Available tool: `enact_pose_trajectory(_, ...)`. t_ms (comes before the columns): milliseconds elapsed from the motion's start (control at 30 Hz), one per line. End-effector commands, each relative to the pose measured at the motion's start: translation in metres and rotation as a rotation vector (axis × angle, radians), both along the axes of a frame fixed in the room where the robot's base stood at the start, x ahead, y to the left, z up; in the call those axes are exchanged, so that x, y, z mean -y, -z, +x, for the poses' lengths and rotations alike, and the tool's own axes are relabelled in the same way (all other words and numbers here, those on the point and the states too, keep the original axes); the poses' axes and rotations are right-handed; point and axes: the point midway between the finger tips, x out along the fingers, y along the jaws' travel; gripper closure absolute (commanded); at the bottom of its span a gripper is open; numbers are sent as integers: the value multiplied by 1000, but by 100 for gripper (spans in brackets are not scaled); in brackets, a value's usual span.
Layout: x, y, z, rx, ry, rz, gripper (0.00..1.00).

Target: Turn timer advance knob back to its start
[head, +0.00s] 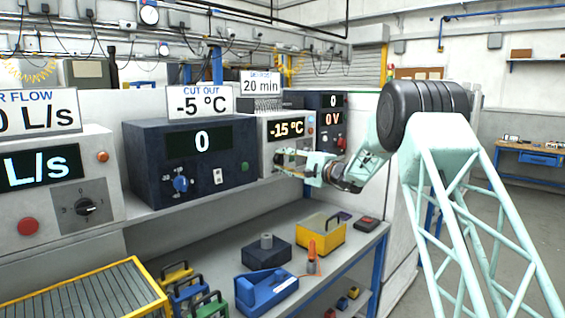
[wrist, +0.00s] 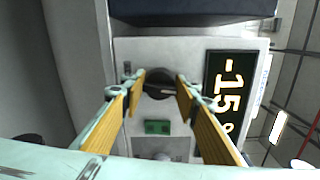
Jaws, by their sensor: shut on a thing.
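A white unit (head: 285,117) with an amber "-15 °C" display stands on the shelf under a "20 min" sign (head: 261,83). In the wrist view its display (wrist: 230,95) shows turned sideways at the right. A dark round knob (wrist: 159,84) with a lighter bar across it is on the unit's face. My gripper (wrist: 160,90) has its yellow-padded fingers on both sides of this knob, shut on it. In the head view my gripper (head: 284,164) is at the unit's lower front and hides the knob.
A dark blue unit (head: 150,155) reading "0" stands to the left, and another dark unit (head: 322,103) reading "0 V" stands to the right. Below is a bench with a yellow box (head: 318,236) and blue case (head: 262,292). A green part (wrist: 157,127) sits near the knob.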

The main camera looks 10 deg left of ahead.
Motion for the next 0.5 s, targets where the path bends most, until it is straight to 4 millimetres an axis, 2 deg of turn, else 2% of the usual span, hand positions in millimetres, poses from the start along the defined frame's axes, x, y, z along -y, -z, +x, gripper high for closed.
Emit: enact_pose_trajectory(500,0,1,0,44,0,-36,82)
